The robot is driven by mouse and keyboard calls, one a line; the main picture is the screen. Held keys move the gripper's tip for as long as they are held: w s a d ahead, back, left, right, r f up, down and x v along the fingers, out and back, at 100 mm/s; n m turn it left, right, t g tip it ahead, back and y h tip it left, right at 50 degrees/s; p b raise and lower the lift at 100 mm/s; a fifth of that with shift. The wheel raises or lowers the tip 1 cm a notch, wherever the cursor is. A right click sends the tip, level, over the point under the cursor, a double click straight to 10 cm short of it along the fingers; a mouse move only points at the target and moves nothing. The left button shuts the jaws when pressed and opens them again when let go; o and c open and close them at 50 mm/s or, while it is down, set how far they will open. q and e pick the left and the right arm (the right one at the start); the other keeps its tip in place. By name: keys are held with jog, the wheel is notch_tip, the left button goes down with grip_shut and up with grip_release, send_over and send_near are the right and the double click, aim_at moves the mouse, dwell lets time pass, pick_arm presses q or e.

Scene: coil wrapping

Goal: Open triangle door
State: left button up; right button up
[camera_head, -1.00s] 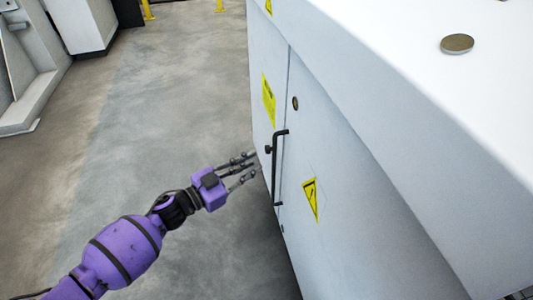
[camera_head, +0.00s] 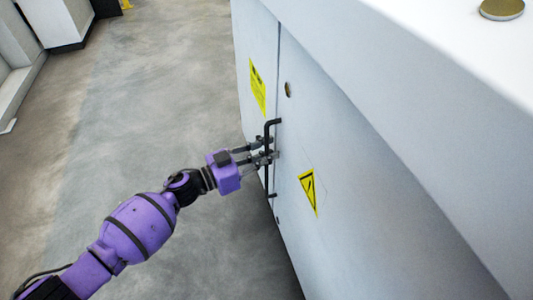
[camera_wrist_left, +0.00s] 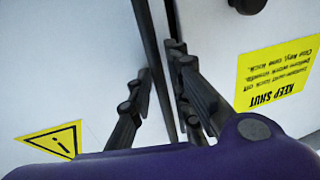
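The triangle door (camera_head: 335,235) is the pale cabinet door with a yellow warning triangle (camera_head: 308,191); it looks shut. A black upright bar handle (camera_head: 267,180) stands by its left edge. My left gripper (camera_head: 268,152) is at the handle's middle, with fingers on either side of the bar. In the left wrist view, the handle (camera_wrist_left: 150,35) runs between the spread fingers (camera_wrist_left: 160,85). The triangle (camera_wrist_left: 58,139) shows at lower left there. Whether the fingers touch the bar is hard to tell. My right gripper is not in view.
A neighbouring panel (camera_head: 255,50) with a yellow "KEEP SHUT" label (camera_head: 257,87) adjoins the door on the left. The cabinet's white top (camera_head: 430,45) overhangs it and bears a round metal disc (camera_head: 502,8). The grey floor (camera_head: 150,110) at left is clear.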

pick_arm(q)
grip_shut()
dwell(0.3)
